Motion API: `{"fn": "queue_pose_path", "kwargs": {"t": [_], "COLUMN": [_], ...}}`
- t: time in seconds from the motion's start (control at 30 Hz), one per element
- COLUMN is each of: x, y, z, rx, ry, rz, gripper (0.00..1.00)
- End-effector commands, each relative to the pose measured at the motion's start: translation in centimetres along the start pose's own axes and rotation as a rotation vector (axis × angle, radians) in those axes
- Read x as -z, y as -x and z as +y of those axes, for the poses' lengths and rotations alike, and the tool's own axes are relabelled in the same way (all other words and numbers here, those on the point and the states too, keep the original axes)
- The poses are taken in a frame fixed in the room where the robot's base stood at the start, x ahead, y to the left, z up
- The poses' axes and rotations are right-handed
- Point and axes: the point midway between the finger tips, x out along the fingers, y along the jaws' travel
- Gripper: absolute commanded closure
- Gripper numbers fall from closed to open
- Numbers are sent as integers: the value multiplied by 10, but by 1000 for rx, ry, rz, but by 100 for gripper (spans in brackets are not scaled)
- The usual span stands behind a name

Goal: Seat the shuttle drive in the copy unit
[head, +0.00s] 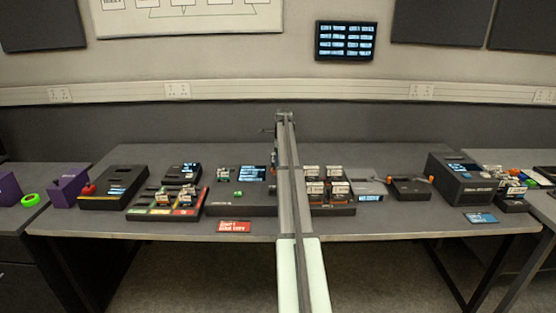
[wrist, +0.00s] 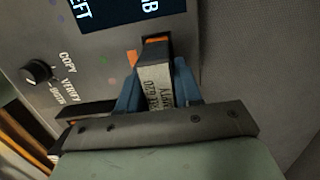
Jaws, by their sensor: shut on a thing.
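The copy unit (head: 258,209) stands mid-table in the head view, with a lit screen and a low dark body. The wrist view shows its grey panel (wrist: 85,60) close up, with a lit screen and a black knob marked COPY and VERIFY. My gripper (wrist: 158,82) has its blue fingers shut on the shuttle drive (wrist: 160,90), a dark block with a white printed label. The drive's far end is at the panel, beside orange edges below the screen. How deep it sits there I cannot tell. My arm hides the drive in the head view.
A rack of labelled drives (head: 330,209) stands just right of my arm. A colour-marked tray (head: 165,213) is left of the copy unit, and a red card (head: 234,226) lies at the front edge. A dark box with a screen (head: 460,180) stands far right.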

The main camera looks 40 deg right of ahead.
Motion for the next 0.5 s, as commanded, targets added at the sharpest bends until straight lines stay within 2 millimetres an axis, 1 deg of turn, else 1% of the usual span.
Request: {"fn": "queue_pose_path", "kwargs": {"t": [0.13,0.17,0.43,0.47,0.5], "x": [0,0,0,0,0], "y": [1,1,0,0,0], "z": [0,0,0,0,0], "rx": [0,0,0,0,0], "ry": [0,0,0,0,0], "rz": [0,0,0,0,0], "gripper": [100,64,38,36,36]}}
